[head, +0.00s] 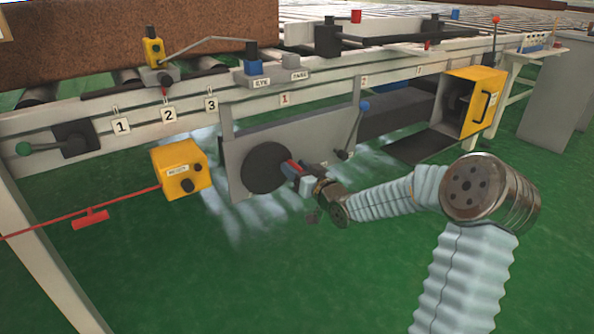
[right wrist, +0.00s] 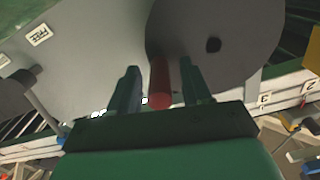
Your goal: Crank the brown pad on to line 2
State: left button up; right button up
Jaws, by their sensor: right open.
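The brown pad (head: 110,45) lies on the rollers at the upper left of the head view, its left part cut off by the picture edge. The number 2 plate (head: 168,114) is on the front rail between plates 1 and 3. A dark round crank disc (head: 266,167) with a red handle (head: 291,164) is on the grey panel below. My right gripper (head: 300,176) is at the handle. In the right wrist view, the red handle (right wrist: 160,82) shows between the open fingers (right wrist: 160,75); whether they touch it cannot be told. My left gripper is out of view.
A yellow box (head: 181,168) hangs left of the panel, with a red cord and tag (head: 91,219). A blue-knobbed lever (head: 356,130) stands right of the disc. An open yellow cabinet (head: 470,102) is further right. Green floor is free in front.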

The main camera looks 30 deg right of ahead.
jog(key=shift+c, duration=0.4)
grip_shut()
